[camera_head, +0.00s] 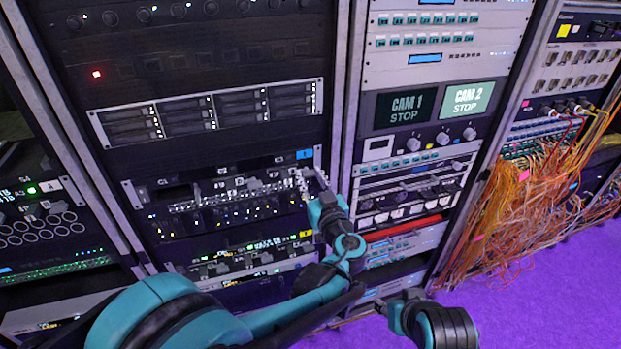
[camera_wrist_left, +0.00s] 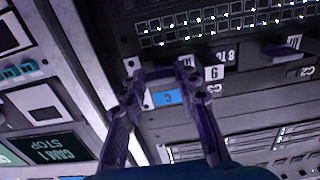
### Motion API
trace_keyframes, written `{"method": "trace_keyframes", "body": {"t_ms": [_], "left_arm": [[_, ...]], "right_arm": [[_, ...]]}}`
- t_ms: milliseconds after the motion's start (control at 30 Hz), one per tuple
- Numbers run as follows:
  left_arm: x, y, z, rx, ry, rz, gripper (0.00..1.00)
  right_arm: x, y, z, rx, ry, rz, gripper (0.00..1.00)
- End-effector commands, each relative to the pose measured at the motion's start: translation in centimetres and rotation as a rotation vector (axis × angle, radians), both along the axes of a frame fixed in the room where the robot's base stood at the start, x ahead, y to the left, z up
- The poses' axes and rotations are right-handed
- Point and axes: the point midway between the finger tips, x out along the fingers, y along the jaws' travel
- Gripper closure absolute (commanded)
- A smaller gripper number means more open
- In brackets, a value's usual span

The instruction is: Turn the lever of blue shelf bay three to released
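The blue-tagged shelf shows a blue label (camera_head: 305,155) at its right end in the head view. In the left wrist view, which is upside down, this blue label (camera_wrist_left: 166,97) lies between my fingers. My left gripper (camera_head: 312,180) is at the right end of this shelf, over its front. In the wrist view my left gripper (camera_wrist_left: 160,72) has its fingertips apart, with a dark bar between them, perhaps the bay lever. I cannot tell whether they press on it. Another dark lever (camera_wrist_left: 288,52) sits clear to the right there.
A shelf with a yellow label (camera_head: 305,233) and similar levers sits just below. A rack with CAM 1 and CAM 2 screens (camera_head: 404,110) stands to the right. Loose orange cables (camera_head: 530,205) hang further right. A metal upright (camera_head: 344,90) stands close beside my gripper.

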Motion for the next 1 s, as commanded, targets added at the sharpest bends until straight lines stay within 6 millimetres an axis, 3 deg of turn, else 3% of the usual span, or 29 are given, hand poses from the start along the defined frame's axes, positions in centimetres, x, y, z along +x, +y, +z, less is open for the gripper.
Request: {"method": "trace_keyframes", "body": {"t_ms": [467,1000], "left_arm": [[-0.01,-0.01,0.0,0.094,0.031,0.0,0.98],[0.0,-0.02,0.0,0.545,0.177,0.0,0.98]], "right_arm": [[0.0,0.0,0.06,0.0,0.0,0.0,0.59],[0.0,0.0,0.29,0.0,0.0,0.0,0.59]]}}
